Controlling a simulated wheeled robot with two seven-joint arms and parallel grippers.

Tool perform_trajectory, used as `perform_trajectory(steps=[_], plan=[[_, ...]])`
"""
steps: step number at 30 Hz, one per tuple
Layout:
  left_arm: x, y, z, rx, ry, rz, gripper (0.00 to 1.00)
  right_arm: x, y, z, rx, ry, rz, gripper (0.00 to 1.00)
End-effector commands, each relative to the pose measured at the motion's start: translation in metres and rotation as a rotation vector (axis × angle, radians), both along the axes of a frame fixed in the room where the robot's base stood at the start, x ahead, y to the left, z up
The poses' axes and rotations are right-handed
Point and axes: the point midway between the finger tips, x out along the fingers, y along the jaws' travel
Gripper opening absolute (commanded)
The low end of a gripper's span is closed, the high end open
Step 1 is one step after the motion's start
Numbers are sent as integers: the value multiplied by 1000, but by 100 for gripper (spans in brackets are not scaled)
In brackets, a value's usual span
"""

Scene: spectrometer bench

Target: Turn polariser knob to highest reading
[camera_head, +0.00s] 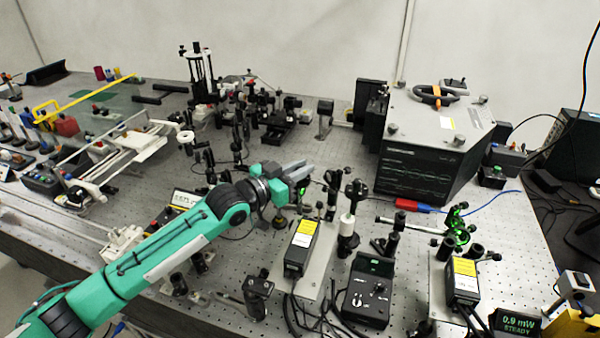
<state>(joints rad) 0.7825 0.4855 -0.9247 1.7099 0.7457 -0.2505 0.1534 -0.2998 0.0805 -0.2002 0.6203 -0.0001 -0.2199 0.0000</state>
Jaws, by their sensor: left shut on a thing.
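My left gripper (302,182) comes in from the left over the middle of the bench. Its grey fingers are shut on the polariser knob, which the fingers and wrist mostly hide. I cannot make out the knob's angle. A meter display (518,323) at the bottom right corner reads 0.9 mW with STEADY under it. My right gripper is not in view.
Optic posts (347,228) stand close to the right of my gripper. A yellow-labelled black box (301,247) and a black control box (368,292) are in front. A large grey instrument (432,145) stands at the back right. Cables lie between them.

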Motion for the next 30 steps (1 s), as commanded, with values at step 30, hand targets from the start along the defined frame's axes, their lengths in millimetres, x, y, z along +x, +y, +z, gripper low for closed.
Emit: perform_trajectory(steps=[30], plan=[[-24,31,-4,2,1,1,36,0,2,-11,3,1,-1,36]])
